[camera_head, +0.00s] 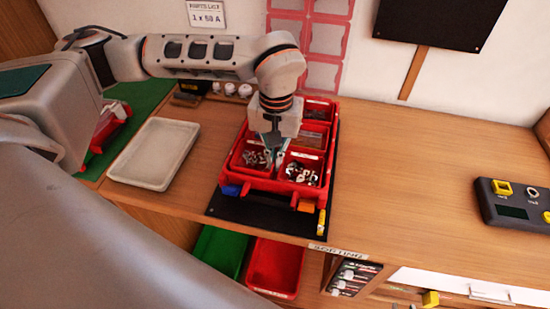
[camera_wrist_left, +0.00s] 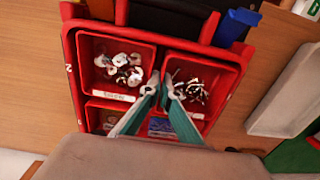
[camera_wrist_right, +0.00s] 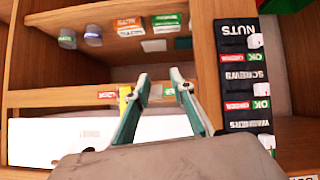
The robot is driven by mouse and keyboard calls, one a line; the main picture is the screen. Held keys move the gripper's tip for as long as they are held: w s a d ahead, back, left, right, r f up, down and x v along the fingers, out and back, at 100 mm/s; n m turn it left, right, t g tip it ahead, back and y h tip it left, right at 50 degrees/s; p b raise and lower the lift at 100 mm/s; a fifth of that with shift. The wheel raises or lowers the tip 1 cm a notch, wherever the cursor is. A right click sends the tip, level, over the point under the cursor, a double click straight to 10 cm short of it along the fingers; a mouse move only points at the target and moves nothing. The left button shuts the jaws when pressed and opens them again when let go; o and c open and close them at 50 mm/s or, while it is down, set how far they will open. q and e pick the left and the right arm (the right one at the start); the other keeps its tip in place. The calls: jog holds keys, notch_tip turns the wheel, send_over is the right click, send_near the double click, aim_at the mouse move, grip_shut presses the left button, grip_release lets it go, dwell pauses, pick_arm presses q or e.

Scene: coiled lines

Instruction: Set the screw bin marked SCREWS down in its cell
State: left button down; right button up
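The red screw bin (camera_head: 251,158) holds dark and silver screws; it also shows in the left wrist view (camera_wrist_left: 203,70). It is at the front left compartment of a red tray (camera_head: 332,136). Its label is too small to read, and I cannot tell whether it rests fully on the tray floor. My left gripper (camera_head: 273,160) points down from above. In the left wrist view its fingertips (camera_wrist_left: 161,88) are close together, straddling the screw bin's wall beside the neighbouring bin. My right gripper (camera_wrist_right: 160,80) is open and empty, in front of a shelf.
A red bin of washers or nuts (camera_head: 302,170) is directly right of the screw bin. A black mat (camera_head: 262,217) lies under the tray. A pale empty tray (camera_head: 153,153) is to the left. A dark control box (camera_head: 515,203) is far right; the table between is clear.

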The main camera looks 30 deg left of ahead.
pick_arm(q)
jog(key=c, duration=2.2)
grip_release()
jog(key=shift+s+f, duration=0.1)
notch_tip(320, 180, up, 12)
jog(key=shift+d+r, duration=0.1)
